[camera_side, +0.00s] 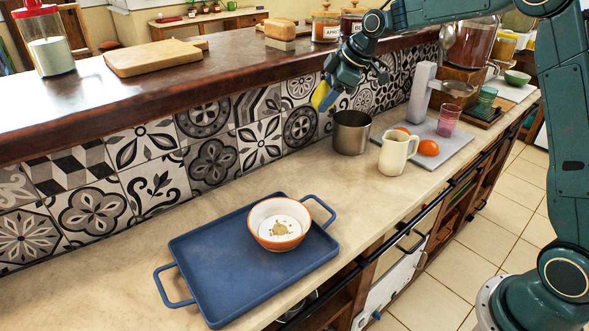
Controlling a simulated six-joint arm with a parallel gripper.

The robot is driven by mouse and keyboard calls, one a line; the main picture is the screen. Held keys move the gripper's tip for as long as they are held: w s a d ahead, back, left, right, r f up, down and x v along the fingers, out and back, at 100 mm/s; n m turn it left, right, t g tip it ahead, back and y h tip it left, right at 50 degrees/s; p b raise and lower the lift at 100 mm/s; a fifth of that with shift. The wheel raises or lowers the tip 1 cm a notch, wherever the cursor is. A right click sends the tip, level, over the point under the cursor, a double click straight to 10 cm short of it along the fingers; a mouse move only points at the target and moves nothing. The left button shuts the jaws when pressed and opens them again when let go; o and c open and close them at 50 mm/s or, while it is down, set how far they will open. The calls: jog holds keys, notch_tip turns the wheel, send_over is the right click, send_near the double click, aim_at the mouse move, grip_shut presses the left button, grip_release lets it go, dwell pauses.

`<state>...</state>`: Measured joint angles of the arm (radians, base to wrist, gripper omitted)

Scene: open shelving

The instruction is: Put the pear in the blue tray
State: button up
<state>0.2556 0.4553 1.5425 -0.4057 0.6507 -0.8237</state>
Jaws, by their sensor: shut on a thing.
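The pear (320,94) is yellow and shows partly between the fingers of my gripper (327,98). My gripper is shut on it, above and a little left of the metal pot, in front of the tiled wall. The rest of the pear is hidden by the fingers. The blue tray (205,285) lies on the counter at the lower middle, with two handles. A white and orange bowl (279,224) stands in its right part. The left part of the tray is bare.
A metal pot (351,132), a cream jug (397,151) and a grey board (455,142) with tomatoes (428,148) and a pink glass (448,121) stand right of the tray. The raised wooden shelf (200,90) runs behind. Counter between tray and pot is clear.

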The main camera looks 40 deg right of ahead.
jog(key=shift+a, duration=0.1)
dwell(0.3)
jog(key=s+a+n+g+y, duration=0.15)
jog(key=a+n, duration=0.25)
jog(key=a, duration=1.5)
jog(key=n+g+y, duration=0.1)
jog(key=n+y, duration=0.1)
jog(key=n, duration=0.2)
send_over(205, 273)
jog(key=s+d, duration=0.1)
jog(key=d, duration=0.1)
notch_tip(205, 273, down, 15)
jog(key=shift+s+d, duration=0.1)
jog(key=shift+s, duration=0.05)
jog(key=shift+f, duration=2.1)
jog(key=shift+f, duration=0.15)
jog(key=o, duration=1)
